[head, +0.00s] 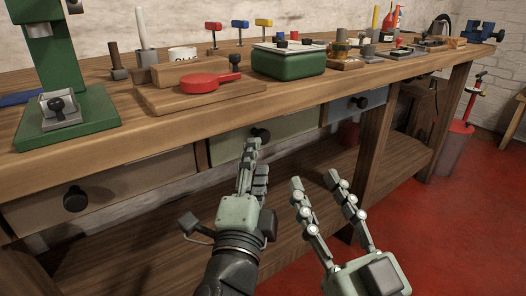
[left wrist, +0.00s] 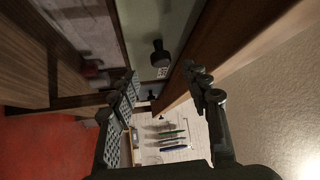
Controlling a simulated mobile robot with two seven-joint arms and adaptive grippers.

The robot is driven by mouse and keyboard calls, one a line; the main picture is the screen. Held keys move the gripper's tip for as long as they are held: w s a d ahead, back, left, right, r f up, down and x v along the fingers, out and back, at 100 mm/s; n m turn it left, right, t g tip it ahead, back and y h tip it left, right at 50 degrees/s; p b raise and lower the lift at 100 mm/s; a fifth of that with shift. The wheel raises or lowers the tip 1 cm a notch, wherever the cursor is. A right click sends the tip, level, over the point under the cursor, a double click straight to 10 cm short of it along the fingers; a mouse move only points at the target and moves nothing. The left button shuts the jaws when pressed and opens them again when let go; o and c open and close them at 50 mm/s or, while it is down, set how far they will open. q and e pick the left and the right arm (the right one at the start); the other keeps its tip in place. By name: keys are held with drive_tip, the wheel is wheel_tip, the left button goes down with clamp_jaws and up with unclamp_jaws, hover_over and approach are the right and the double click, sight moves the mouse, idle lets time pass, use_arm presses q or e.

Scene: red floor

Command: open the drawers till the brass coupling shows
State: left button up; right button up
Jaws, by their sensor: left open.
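Three drawer fronts sit under the workbench: a tan one (head: 125,187) at left, a green one (head: 225,146) in the middle and a blue one (head: 340,109) at right. All three look shut, and their insides are hidden. Each has a dark knob: left (head: 75,198), middle (head: 261,135), right (head: 361,102). My left gripper (head: 253,155) is open in front of the green drawer, fingertips near its knob. In the left wrist view that knob (left wrist: 160,53) shows beyond the open fingers (left wrist: 162,82), apart from them. My right gripper (head: 314,181) is open and empty at right. No brass coupling is seen.
The bench top (head: 300,92) overhangs the drawers and carries a green box (head: 287,66), a red round-headed tool (head: 199,83) and a green press (head: 62,130). A wooden leg (head: 372,150) stands right of the middle drawer. A lower shelf (head: 150,235) runs beneath.

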sight(263, 144)
use_arm(q)
drive_tip(key=shift+w+d+r, duration=0.1)
drive_tip(key=shift+w+r, duration=0.15)
drive_tip(key=shift+w, duration=0.15)
drive_tip(key=x, duration=0.6)
drive_tip(key=shift+w, duration=0.4)
drive_tip(key=shift+c, duration=0.4)
clamp_jaws()
